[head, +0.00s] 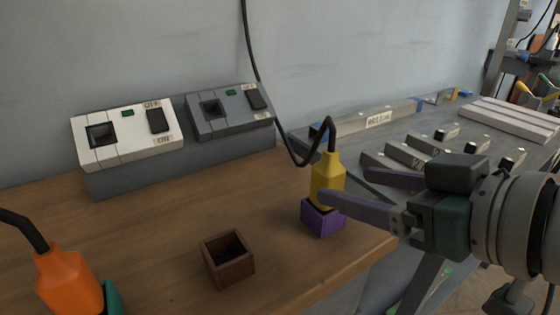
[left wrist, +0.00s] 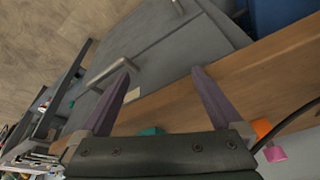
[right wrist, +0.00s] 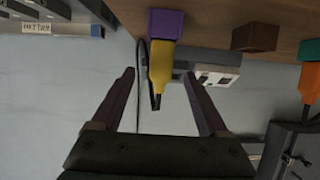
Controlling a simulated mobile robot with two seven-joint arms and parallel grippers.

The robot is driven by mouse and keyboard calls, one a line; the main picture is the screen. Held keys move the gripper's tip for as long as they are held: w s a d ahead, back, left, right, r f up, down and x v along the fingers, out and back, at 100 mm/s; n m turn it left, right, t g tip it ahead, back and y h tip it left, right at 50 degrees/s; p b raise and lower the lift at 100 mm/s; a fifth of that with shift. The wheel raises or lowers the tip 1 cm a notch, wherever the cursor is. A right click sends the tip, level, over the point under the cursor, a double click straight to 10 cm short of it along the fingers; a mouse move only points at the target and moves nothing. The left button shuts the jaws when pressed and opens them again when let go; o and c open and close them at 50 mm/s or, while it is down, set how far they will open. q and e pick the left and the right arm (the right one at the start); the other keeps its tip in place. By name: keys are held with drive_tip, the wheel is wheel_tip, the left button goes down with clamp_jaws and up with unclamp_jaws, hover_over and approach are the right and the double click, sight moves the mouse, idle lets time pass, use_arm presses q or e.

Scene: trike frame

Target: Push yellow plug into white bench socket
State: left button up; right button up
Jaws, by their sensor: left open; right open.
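The yellow plug (head: 327,180) stands upright in a purple holder (head: 323,218) near the right edge of the bench, its black cable rising from the top. The white bench socket (head: 125,137) is at the back left, with a square dark opening (head: 101,135) and a switch. My right gripper (head: 345,185) is open beside the plug, its fingers pointing toward it. In the right wrist view the plug (right wrist: 161,66) shows ahead of and between the open fingers (right wrist: 160,85). My left gripper (left wrist: 162,72) is open and empty, seen only in its wrist view.
A grey socket (head: 230,112) adjoins the white one. An orange plug (head: 68,280) stands in a green holder (head: 112,298) at front left. An empty brown holder (head: 228,260) sits between. A grey rack with metal bars (head: 405,155) stands right of the bench.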

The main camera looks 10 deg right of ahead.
sight(337, 183)
drive_tip(key=shift+b+x, duration=0.8)
drive_tip(key=shift+x, duration=2.2)
drive_tip(key=shift+s+a, duration=0.1)
drive_tip(key=shift+c, duration=0.3)
drive_tip(key=c, duration=0.3)
clamp_jaws()
